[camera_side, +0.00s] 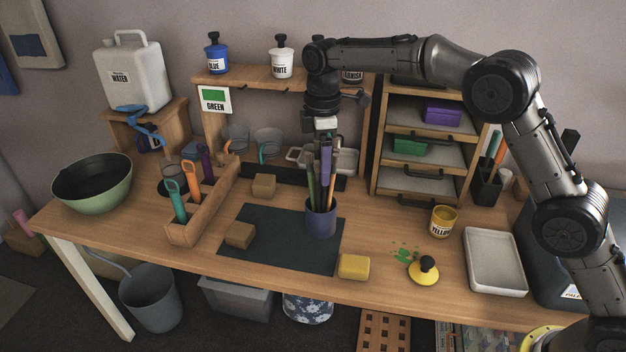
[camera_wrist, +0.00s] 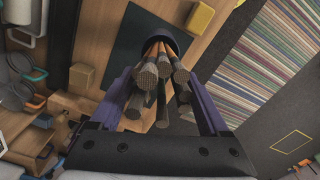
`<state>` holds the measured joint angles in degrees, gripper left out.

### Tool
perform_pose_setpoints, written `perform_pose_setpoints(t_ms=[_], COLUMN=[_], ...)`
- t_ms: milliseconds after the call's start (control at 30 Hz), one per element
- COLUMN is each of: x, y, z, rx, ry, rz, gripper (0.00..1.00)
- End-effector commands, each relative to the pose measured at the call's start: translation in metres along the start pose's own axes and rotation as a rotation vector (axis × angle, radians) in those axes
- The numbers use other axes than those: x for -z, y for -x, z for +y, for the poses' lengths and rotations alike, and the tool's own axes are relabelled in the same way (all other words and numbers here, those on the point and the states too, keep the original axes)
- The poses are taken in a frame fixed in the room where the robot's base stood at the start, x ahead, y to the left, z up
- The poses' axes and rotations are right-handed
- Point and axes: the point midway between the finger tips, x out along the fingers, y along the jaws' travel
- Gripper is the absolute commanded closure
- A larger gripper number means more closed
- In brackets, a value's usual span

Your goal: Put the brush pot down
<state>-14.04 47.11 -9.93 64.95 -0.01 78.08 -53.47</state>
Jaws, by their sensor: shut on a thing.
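The dark blue brush pot (camera_side: 320,220) is upright over the dark mat (camera_side: 265,240), near its right edge. I cannot tell whether its base touches the mat. Several brushes (camera_side: 311,185) stand in it. My gripper (camera_side: 323,188) points straight down above it, with its purple fingers on both sides of the brushes. The exact contact is hidden by the brushes.
A wooden tool rack (camera_side: 203,210) stands left. A yellow jar (camera_side: 443,221), a yellow round pad with a black knob (camera_side: 424,270) and a white tray (camera_side: 495,262) are right.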

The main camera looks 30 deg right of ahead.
Motion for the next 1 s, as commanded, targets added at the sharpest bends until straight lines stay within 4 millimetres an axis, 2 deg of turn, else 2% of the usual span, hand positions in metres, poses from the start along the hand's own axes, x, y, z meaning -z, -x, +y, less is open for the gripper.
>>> perform_pose_setpoints(t_ms=[133, 367, 600, 967, 1000], x=[0.009, 0.014, 0.014, 0.015, 0.014], y=[-0.015, -0.025, -0.055, -0.059, -0.06], z=[0.012, 0.019, 0.019, 0.02, 0.019], rx=[-0.004, -0.004, -0.004, -0.005, -0.003], ry=[0.0, 0.0, 0.0, 0.0, 0.0], rz=[0.003, 0.003, 0.003, 0.004, 0.002], gripper=[1.0, 1.0, 1.0, 1.0, 0.19])
